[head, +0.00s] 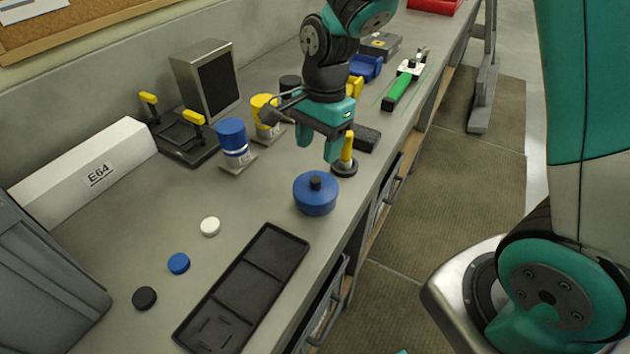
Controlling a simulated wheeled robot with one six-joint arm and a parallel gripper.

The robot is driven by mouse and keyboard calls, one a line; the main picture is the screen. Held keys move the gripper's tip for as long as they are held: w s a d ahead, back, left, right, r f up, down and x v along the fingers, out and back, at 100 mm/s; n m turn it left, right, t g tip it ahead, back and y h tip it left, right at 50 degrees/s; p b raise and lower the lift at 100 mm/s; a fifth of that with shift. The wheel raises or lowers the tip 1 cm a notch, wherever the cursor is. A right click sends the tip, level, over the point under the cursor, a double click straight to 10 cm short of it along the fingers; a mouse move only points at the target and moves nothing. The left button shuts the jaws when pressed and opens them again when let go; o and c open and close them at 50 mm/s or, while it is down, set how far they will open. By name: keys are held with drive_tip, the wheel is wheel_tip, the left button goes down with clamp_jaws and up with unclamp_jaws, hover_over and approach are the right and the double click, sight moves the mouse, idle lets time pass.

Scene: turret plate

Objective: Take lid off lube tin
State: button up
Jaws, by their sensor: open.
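A round blue tin (313,207) stands upright on the grey workbench, near its front edge.
A yellow-handled tool (346,155) stands close behind the tin. Blue-topped (233,138) and yellow-topped (265,108) containers stand to the left. A black compartment tray (290,240) lies in front. White (210,226), blue (178,263) and black (144,298) discs lie left of the tray.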

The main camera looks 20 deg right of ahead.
sight(316, 179)
drive_tip(key=f+p, duration=0.1)
drive_tip(key=f, duration=0.7)
drive_tip(key=shift+a+p, duration=0.2)
drive_tip(key=shift+p, duration=0.2)
drive_tip(key=c, duration=1)
